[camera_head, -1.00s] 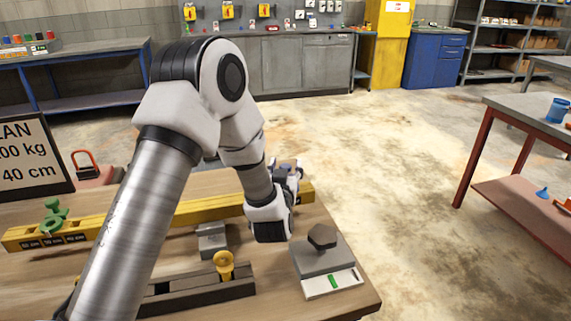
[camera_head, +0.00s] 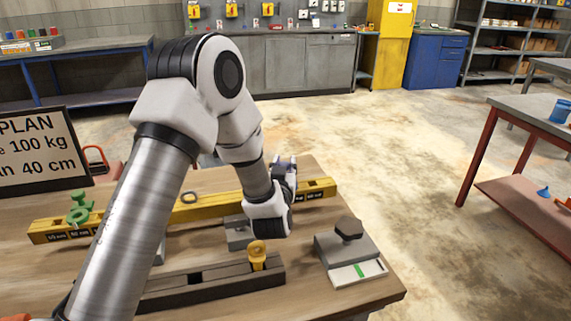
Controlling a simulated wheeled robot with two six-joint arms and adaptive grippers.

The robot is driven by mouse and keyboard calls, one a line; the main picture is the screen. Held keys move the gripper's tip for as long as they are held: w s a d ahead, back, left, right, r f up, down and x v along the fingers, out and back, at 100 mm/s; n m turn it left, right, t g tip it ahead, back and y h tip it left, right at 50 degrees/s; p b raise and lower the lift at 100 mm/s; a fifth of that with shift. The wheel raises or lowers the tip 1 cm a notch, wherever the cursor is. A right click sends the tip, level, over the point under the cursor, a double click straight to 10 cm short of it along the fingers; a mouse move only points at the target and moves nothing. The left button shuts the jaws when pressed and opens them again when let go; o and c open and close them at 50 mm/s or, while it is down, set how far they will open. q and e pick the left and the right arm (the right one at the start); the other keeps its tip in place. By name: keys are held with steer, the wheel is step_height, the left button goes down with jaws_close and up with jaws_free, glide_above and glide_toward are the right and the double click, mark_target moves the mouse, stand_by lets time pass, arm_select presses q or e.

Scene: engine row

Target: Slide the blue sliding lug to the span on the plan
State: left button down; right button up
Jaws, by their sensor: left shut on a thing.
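The yellow beam (camera_head: 221,207) lies across the bench, with dark span labels at both ends. A green lug (camera_head: 79,208) sits near its left end. My left gripper (camera_head: 284,172) is over the right part of the beam, shut on the blue sliding lug (camera_head: 285,161). The plan board (camera_head: 42,150) stands at the left, partly cut off; "100 kg" and "40 cm" are readable. My right gripper is not seen.
In front of the beam are a grey block (camera_head: 238,232), a dark slotted rail (camera_head: 211,283) with a yellow eye piece (camera_head: 257,255), and a grey device (camera_head: 343,250) with a dark hexagonal knob and green mark. Open floor lies right of the bench.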

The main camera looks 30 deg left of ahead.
mark_target(288, 163)
arm_select(q)
steer(key=shift+w+d, duration=0.5)
steer(key=shift+w, duration=0.05)
steer(key=c, duration=1)
jaws_free()
steer(key=shift+w+d, duration=0.2)
steer(key=shift+o, duration=0.7)
steer(key=shift+s+a, duration=0.35)
steer(key=shift+a, duration=0.05)
steer(key=shift+w+d+r, duration=0.15)
steer(key=shift+r, duration=0.3)
step_height(288, 163, up, 9)
steer(key=shift+r, duration=0.1)
